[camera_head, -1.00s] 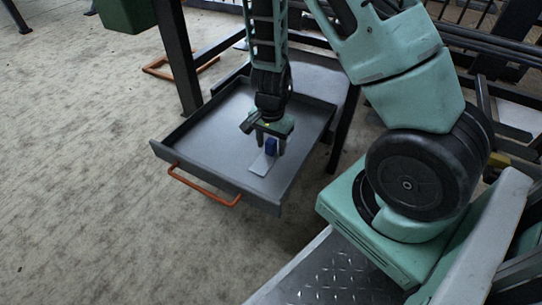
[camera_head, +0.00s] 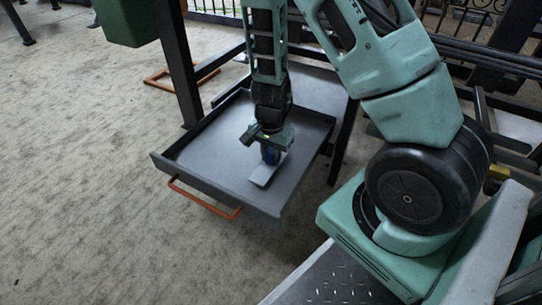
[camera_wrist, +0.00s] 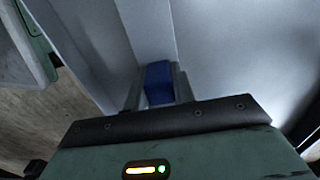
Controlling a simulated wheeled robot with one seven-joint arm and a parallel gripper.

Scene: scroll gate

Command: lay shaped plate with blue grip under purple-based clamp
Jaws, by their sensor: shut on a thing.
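The shaped plate (camera_head: 262,175) is a light grey flat piece inside the grey drawer, below my gripper. Its blue grip (camera_head: 270,155) is between my gripper's (camera_head: 271,157) fingers. In the wrist view the blue grip (camera_wrist: 159,83) sits between both fingers, with the pale plate (camera_wrist: 147,30) running away beyond it. My gripper is shut on the grip and points down over the drawer. I cannot tell whether the plate touches the drawer floor. No purple-based clamp is visible in either view.
The grey drawer (camera_head: 190,151) stands pulled out, with low walls and an orange handle (camera_head: 203,198) at its front. A dark post (camera_head: 178,70) rises at its left back. A green box (camera_head: 124,20) hangs at upper left. Open floor lies left.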

